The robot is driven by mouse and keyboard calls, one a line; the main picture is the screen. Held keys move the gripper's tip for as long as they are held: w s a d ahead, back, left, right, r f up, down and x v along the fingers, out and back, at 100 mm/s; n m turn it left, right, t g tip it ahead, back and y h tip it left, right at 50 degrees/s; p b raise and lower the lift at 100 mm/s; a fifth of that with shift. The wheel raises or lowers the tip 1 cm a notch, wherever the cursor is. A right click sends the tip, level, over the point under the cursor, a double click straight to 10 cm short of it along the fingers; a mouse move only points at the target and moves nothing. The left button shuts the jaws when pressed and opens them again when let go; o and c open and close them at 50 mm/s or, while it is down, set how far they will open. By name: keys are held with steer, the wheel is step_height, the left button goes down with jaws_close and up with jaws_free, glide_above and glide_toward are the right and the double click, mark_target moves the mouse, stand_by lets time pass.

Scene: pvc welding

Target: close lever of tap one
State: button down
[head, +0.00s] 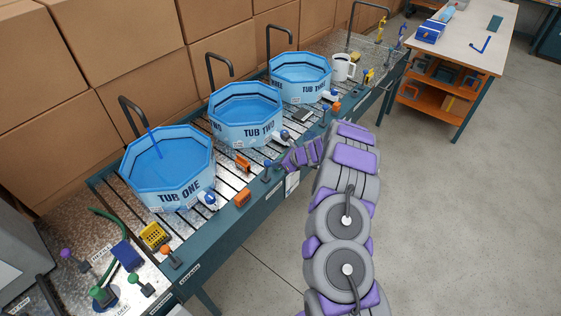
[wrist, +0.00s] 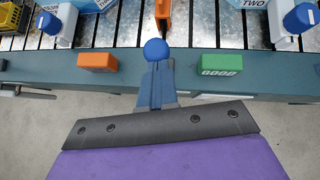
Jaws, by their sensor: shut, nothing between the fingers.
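Tub one (head: 168,170) is a blue octagonal tub of water at the left of the bench. A blue stream (head: 154,143) falls into it from the black tap one spout (head: 133,104). A lever with a blue ball knob (head: 267,164) stands on the bench's front edge between tub one and tub two; I cannot tell for sure which tap it serves. In the wrist view its blue knob (wrist: 155,49) is straight ahead, upright on a blue-grey stem. My gripper (head: 290,160) is shut and empty, just right of this lever. In the wrist view my gripper (wrist: 155,122) overlaps the stem's foot; contact is unclear.
Tub two (head: 245,115) and tub three (head: 300,78) stand farther along the slatted bench. An orange block (wrist: 97,62) and a green block (wrist: 220,65) flank the lever. An orange-knobbed lever (head: 167,252) stands at the near left. The floor (head: 440,200) at right is clear.

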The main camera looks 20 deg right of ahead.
steer(key=shift+w+a+r+p, duration=0.2)
steer(key=shift+w+a+p, duration=0.15)
steer(key=shift+w, duration=0.15)
steer(key=shift+w+a+r+p, duration=0.2)
steer(key=shift+w+a, duration=0.1)
steer(key=shift+w, duration=0.15)
steer(key=p+v, duration=0.1)
steer(key=v, duration=1.2)
steer(key=shift+w+r+p, duration=0.15)
steer(key=shift+w+p, duration=0.05)
steer(key=shift+p, duration=0.1)
